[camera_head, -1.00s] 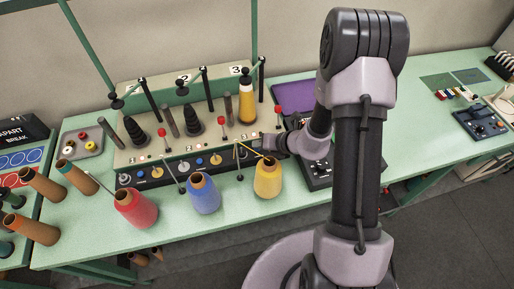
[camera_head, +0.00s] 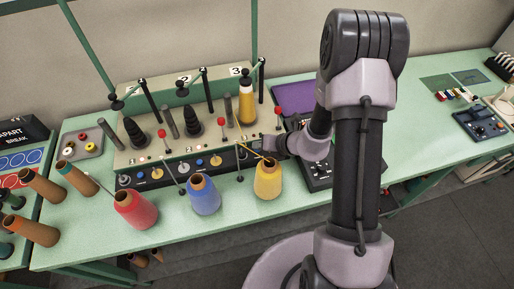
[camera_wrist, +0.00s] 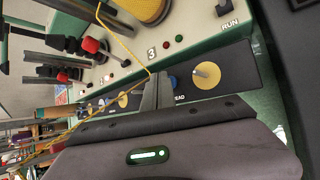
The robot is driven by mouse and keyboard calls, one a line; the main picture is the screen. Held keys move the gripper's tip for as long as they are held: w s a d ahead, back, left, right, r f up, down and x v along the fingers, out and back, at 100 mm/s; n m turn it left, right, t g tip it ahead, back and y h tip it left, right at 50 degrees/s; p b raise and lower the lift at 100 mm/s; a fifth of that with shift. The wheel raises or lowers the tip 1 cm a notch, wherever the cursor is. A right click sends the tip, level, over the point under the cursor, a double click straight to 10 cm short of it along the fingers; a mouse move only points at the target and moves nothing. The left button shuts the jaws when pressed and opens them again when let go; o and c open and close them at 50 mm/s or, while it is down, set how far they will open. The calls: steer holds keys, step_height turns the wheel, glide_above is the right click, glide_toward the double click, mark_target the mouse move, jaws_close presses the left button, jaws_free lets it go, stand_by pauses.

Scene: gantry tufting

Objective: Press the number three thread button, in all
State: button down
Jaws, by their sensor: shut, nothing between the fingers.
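The station marked 3 (camera_wrist: 151,54) has a black button strip along its front. On it a blue button (camera_wrist: 172,82), above lettering that reads "EAD" where it is not covered, sits right beside my gripper's fingertips and is partly hidden by them. My gripper (camera_wrist: 158,82) is shut and empty, its tips down at the strip; I cannot tell whether they touch the button. In the head view my gripper (camera_head: 264,145) is at the right end of the strip and hides that button. A yellow dial (camera_wrist: 207,74) with a white pointer lies to the right of the blue button.
A yellow cone (camera_head: 268,180) stands in front of my gripper, its thread running close past the fingers. Blue (camera_head: 204,195) and red (camera_head: 135,209) cones stand further left. Red-topped posts (camera_head: 279,122) rise behind. A black control box (camera_head: 316,175) sits to the right.

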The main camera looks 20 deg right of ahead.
steer(key=shift+r, duration=0.55)
step_height(320, 180, up, 5)
steer(key=p, duration=0.4)
steer(key=shift+p, duration=0.35)
